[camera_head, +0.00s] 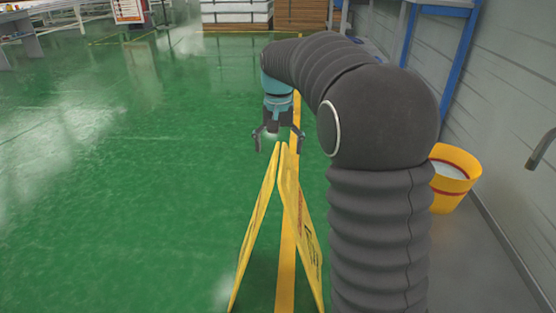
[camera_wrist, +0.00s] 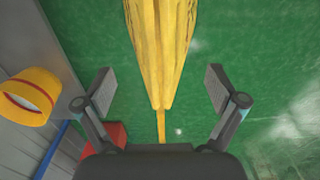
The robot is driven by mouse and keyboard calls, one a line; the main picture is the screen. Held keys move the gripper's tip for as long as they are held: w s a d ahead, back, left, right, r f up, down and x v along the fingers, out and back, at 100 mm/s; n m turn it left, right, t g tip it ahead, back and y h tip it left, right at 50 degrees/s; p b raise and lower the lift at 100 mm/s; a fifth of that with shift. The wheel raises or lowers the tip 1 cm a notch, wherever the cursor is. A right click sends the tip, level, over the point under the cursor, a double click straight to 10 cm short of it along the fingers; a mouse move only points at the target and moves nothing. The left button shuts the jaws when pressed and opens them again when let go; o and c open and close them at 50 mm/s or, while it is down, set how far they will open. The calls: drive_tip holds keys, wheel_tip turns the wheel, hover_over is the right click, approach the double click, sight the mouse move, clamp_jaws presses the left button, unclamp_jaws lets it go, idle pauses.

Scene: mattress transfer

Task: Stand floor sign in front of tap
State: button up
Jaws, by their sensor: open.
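The yellow floor sign (camera_head: 258,220) stands upright as an A-shape on the green floor, its panels spread at the bottom and meeting at the top. My gripper (camera_head: 278,146) is open at the sign's top edge, pointing down. In the wrist view the sign (camera_wrist: 160,50) runs up from between the two open fingers (camera_wrist: 159,82), with a gap on both sides. No contact shows. The tap (camera_head: 541,150) sticks out of the grey wall at the right edge of the head view. It does not show in the wrist view.
A yellow bucket (camera_head: 455,168) stands by the right wall, between the sign and the tap; it also shows in the wrist view (camera_wrist: 28,97). A blue frame (camera_head: 462,62) stands along the wall. A red object (camera_wrist: 104,138) lies below left. Green floor on the left is clear.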

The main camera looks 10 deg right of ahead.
drive_tip(key=s+r+n+t, duration=0.1)
drive_tip(key=s+r, duration=0.2)
drive_tip(key=s, duration=0.5)
drive_tip(key=s+r+n+t, duration=0.1)
drive_tip(key=s+r+t, duration=0.15)
drive_tip(key=s, duration=0.55)
drive_tip(key=s+f+t, duration=0.1)
drive_tip(key=s+f, duration=0.2)
drive_tip(key=s, duration=0.4)
drive_tip(key=s+f+n+t, duration=0.1)
drive_tip(key=s+f, duration=0.2)
drive_tip(key=s, duration=0.4)
drive_tip(key=shift+s+f+n, duration=0.15)
drive_tip(key=shift+s+n, duration=0.1)
drive_tip(key=shift+n, duration=0.05)
wheel_tip(320, 180, up, 3)
drive_tip(key=p, duration=0.3)
drive_tip(key=shift+f, duration=0.1)
